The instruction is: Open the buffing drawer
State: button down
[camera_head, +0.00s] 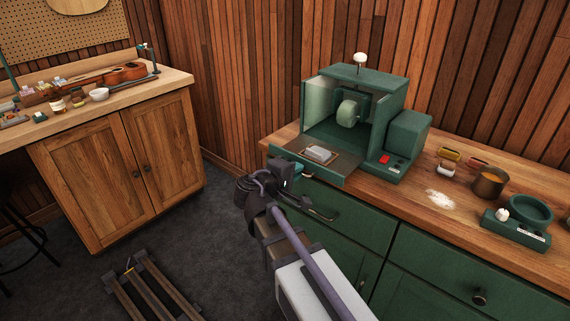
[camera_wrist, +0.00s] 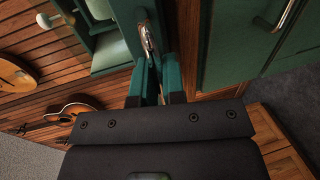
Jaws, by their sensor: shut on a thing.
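The green buffing machine (camera_head: 392,88) stands on the counter with its front open and a pale wheel (camera_head: 347,112) inside. Its low front drawer section (camera_head: 338,176) juts forward of the housing at the counter's front edge. A pale block (camera_head: 319,154) lies on a brown-edged tray on top of this section. My gripper (camera_head: 292,174) is at the left part of the drawer front. In the wrist view, my gripper (camera_wrist: 158,66) has its green fingers closed on a shiny metal handle (camera_wrist: 148,38) on the drawer front. The fingers hide part of the handle.
Below the counter are green cabinet drawers (camera_head: 430,262); a bar handle (camera_head: 318,210) is close below my gripper. A wooden bench (camera_head: 118,165) stands left across open floor.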

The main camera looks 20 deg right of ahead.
jog(key=shift+a, duration=0.1)
jog(key=c, duration=1.3)
grip_release()
jog(key=shift+o, duration=0.2)
jog(key=p+v, duration=0.2)
jog(key=v, duration=0.8)
jog(key=shift+s+a+r, duration=0.15)
jog(key=shift+s+a, duration=0.05)
jog(key=shift+a, duration=0.1)
